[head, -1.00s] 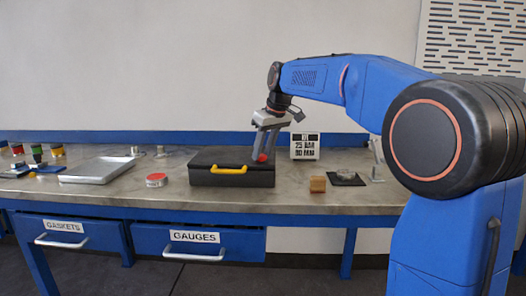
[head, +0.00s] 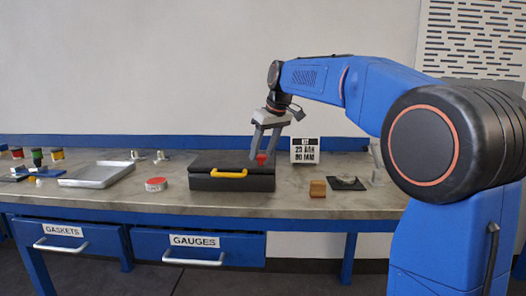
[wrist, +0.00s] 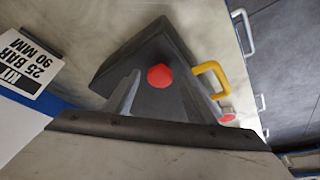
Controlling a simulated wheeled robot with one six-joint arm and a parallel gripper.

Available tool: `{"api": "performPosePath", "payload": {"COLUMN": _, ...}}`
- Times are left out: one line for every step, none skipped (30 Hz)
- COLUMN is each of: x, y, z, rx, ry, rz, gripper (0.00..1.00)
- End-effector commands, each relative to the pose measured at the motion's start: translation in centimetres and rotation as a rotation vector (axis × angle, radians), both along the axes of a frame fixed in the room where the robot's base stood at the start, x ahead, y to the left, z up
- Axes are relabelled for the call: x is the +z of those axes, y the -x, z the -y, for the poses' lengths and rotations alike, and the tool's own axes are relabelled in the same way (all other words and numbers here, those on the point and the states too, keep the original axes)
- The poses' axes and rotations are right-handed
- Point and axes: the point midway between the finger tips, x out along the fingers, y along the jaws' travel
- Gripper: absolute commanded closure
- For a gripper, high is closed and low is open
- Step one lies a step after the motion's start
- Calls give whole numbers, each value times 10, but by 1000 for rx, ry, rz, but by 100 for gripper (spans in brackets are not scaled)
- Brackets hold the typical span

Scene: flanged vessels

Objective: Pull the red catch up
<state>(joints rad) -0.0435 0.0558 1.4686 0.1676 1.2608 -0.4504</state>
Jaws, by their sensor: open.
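The red catch (head: 262,159) stands on the lid of the black case (head: 205,179), near its right end. In the wrist view the catch shows as a round red top (wrist: 160,76) against the dark lid. My gripper (head: 263,153) is open above the lid, pointing down. Its two fingers are apart, with the catch between or just beyond the tips; I cannot tell whether they touch it. The case has a yellow handle (head: 229,174) on its front and its lid looks closed.
A sign (head: 305,150) stands behind and right of the case. A wooden block (head: 317,188) and a dark plate (head: 346,183) lie to the right. A red-topped tin (head: 156,184) and a metal tray (head: 95,175) are to the left. Bare bench lies between them.

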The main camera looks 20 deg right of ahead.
Motion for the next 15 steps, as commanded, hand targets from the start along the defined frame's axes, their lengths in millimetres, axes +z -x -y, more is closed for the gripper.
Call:
{"api": "performPosePath", "payload": {"x": 2, "y": 1, "z": 0, "rx": 0, "ry": 0, "rz": 1, "gripper": 50}}
{"api": "performPosePath", "payload": {"x": 4, "y": 1, "z": 1, "rx": 0, "ry": 0, "rz": 1, "gripper": 50}}
{"api": "performPosePath", "payload": {"x": 7, "y": 2, "z": 1, "rx": 0, "ry": 0, "rz": 1, "gripper": 50}}
{"api": "performPosePath", "payload": {"x": 10, "y": 3, "z": 2, "rx": 0, "ry": 0, "rz": 2, "gripper": 50}}
{"api": "performPosePath", "payload": {"x": 14, "y": 4, "z": 3, "rx": -1, "ry": 0, "rz": 4, "gripper": 50}}
{"api": "performPosePath", "payload": {"x": 19, "y": 6, "z": 4, "rx": -1, "ry": 0, "rz": 4, "gripper": 50}}
{"api": "performPosePath", "payload": {"x": 24, "y": 8, "z": 5, "rx": 0, "ry": -1, "rz": 3, "gripper": 50}}
{"api": "performPosePath", "payload": {"x": 29, "y": 10, "z": 6, "rx": -1, "ry": 0, "rz": 4, "gripper": 50}}
{"api": "performPosePath", "payload": {"x": 36, "y": 12, "z": 7, "rx": -1, "ry": 0, "rz": 4, "gripper": 50}}
{"api": "performPosePath", "payload": {"x": 42, "y": 15, "z": 8, "rx": -2, "ry": 0, "rz": 3, "gripper": 50}}
{"api": "performPosePath", "payload": {"x": 47, "y": 16, "z": 9, "rx": -2, "ry": -1, "rz": 4, "gripper": 50}}
{"api": "performPosePath", "payload": {"x": 55, "y": 19, "z": 11, "rx": -2, "ry": 0, "rz": 3, "gripper": 50}}
{"api": "performPosePath", "payload": {"x": 60, "y": 21, "z": 12, "rx": -2, "ry": 0, "rz": 3, "gripper": 50}}
{"api": "performPosePath", "payload": {"x": 65, "y": 23, "z": 13, "rx": -2, "ry": 0, "rz": 3, "gripper": 50}}
{"api": "performPosePath", "payload": {"x": 73, "y": 26, "z": 14, "rx": -1, "ry": 0, "rz": 4, "gripper": 50}}
